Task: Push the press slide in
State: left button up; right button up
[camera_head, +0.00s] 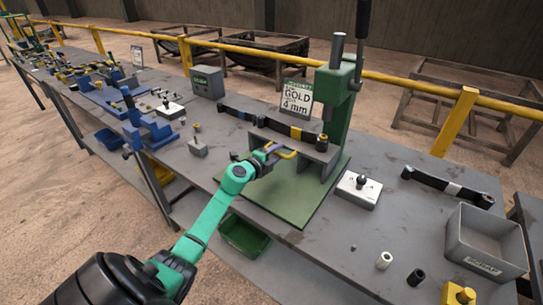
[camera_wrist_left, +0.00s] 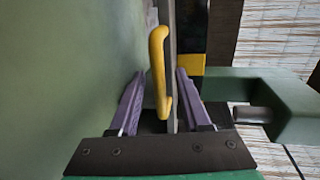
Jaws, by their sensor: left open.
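The green press (camera_head: 339,100) stands on a green base plate (camera_head: 292,199). Its grey slide (camera_head: 308,149) sticks out to the left from under the ram, with a yellow handle (camera_head: 287,154) on its near end. A dark bar with a yellow band (camera_head: 296,132) lies along the slide. My left gripper (camera_head: 270,151) is open at the handle. In the left wrist view its purple fingers (camera_wrist_left: 158,82) stand on either side of the yellow handle (camera_wrist_left: 158,65) and the slide's edge (camera_wrist_left: 173,55). Contact cannot be told. My right gripper is not in view.
A sign reading "GOLD 4 mm" (camera_head: 297,98) stands behind the press. A switch box (camera_head: 358,190), another dark bar (camera_head: 447,187) and a grey bin (camera_head: 487,238) are to the right. A blue vise (camera_head: 146,128) is at left.

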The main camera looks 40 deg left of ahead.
pick_arm(q)
jog(key=shift+s+r, duration=0.15)
jog(key=shift+s, duration=0.35)
jog(key=p+v, duration=0.2)
jog(key=v, duration=1.1)
jog(key=shift+s, duration=0.1)
